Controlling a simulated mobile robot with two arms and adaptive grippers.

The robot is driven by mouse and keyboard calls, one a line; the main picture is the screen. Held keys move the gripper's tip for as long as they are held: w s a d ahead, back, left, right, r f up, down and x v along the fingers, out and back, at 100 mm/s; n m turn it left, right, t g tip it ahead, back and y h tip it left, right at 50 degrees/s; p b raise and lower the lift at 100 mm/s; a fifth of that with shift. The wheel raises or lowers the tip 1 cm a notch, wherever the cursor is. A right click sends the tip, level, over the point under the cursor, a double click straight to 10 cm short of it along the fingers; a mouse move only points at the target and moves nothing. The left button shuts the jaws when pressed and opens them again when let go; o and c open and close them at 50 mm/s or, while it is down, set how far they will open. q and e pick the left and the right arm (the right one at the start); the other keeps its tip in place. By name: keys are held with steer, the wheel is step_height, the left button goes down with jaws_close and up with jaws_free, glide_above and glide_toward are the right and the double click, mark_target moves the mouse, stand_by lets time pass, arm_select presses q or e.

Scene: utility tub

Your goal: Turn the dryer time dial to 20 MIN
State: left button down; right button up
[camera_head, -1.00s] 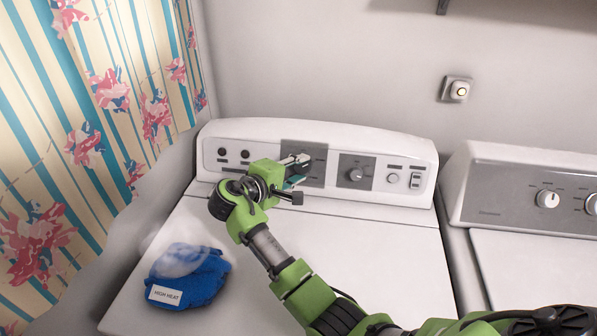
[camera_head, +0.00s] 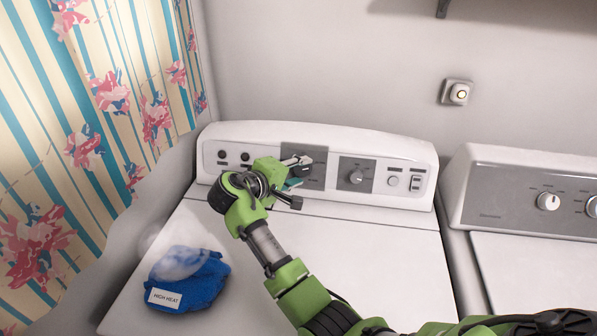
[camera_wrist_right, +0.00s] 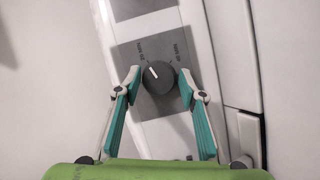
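The dryer (camera_head: 350,215) has a white control panel with two grey dial plates. In the right wrist view, a round dark dial (camera_wrist_right: 158,77) with a white pointer mark sits on a grey plate with small MIN labels on both sides. The mark points up and slightly left; the label numbers are hard to read. My right gripper (camera_wrist_right: 160,73) is open, with one teal-padded finger on each side of the dial and narrow gaps showing. In the head view, my right gripper (camera_head: 298,172) is at the left grey plate and partly hides that dial. My left gripper is out of view.
A second dial (camera_head: 356,176) and small buttons are right of my gripper. A blue cloth (camera_head: 190,276) with a HIGH HEAT card lies on the dryer top. Another appliance (camera_head: 530,200) stands at the right, a curtain (camera_head: 80,130) at the left.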

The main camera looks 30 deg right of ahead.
stand_by(0.3)
step_height(320, 180, up, 10)
steer(key=shift+w+f, duration=0.1)
stand_by(0.5)
steer(key=shift+o, duration=0.3)
